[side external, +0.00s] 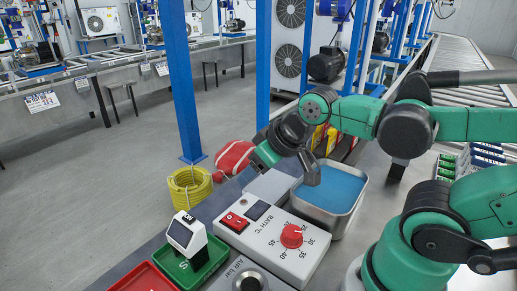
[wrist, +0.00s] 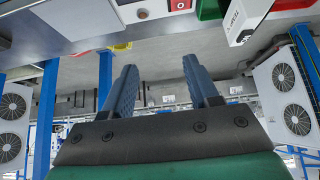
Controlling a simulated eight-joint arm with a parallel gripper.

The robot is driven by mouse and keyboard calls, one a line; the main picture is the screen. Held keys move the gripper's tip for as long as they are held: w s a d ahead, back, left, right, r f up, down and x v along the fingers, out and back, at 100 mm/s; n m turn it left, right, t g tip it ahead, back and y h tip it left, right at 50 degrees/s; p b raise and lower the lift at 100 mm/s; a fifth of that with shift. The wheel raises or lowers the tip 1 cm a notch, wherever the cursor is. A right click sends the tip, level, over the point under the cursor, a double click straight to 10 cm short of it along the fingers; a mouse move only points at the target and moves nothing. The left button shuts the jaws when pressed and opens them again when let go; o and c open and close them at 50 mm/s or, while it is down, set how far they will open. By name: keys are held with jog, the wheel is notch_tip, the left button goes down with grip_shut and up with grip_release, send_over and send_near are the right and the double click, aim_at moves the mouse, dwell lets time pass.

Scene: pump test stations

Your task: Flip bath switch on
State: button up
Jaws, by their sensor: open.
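The bath control box (side external: 281,246) is white and lies on the bench in the side external view. It bears a red rocker switch (side external: 234,221) at its left end, a small dark display (side external: 257,211) and a red temperature knob (side external: 291,236). Whether the switch is on or off I cannot tell. My gripper (side external: 264,157) hangs above and behind the box, apart from the switch; its fingers are hard to make out there. In the wrist view my gripper (wrist: 160,70) shows two dark fingers spread apart with nothing between them.
A metal bath of blue liquid (side external: 332,188) stands behind the box. An air box (side external: 246,281) is in front. A blue post (side external: 181,80) rises behind the bench.

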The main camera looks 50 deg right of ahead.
jog(key=shift+w+a+r+n, duration=0.1)
jog(key=shift+r+n, duration=0.05)
jog(key=shift+n, duration=0.15)
jog(key=c, duration=0.4)
jog(key=shift+w+a+r+n+g, duration=0.15)
jog(key=shift+r+n+g, duration=0.15)
jog(key=shift+n+g, duration=0.3)
grip_shut()
jog(key=w+a+r+n+g, duration=0.2)
jog(key=n+g, duration=0.5)
jog(key=n, duration=0.9)
notch_tip(320, 180, up, 2)
jog(key=shift+w+a+r, duration=0.2)
jog(key=shift+w+a, duration=0.2)
jog(key=shift+w, duration=0.15)
